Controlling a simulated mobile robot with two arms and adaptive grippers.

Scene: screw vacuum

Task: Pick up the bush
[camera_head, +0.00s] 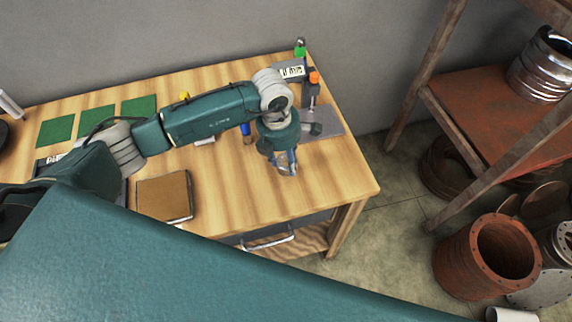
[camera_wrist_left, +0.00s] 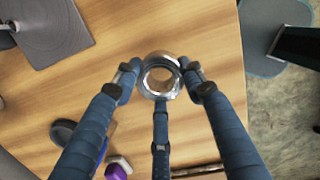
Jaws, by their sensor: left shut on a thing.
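The bush, a shiny metal ring (camera_wrist_left: 160,55), shows in the left wrist view between the fingertips of my left gripper (camera_wrist_left: 160,82). The blue-grey fingers are shut on it from the two sides, with a third finger below. The ring's round opening faces the wrist camera. In the head view my left gripper (camera_head: 286,163) points down over the right part of the wooden table, and the ring is too small and covered there to make out clearly. I cannot tell whether the ring touches the table. My right gripper is in neither view.
The wooden table (camera_head: 235,190) holds a brown book (camera_head: 165,196), green mats (camera_head: 97,121) and a grey stand with a flat base (camera_head: 335,121) behind the gripper. A rusty shelf (camera_head: 490,115) and a reddish flanged pipe (camera_head: 487,257) stand to the right. The table's front right is clear.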

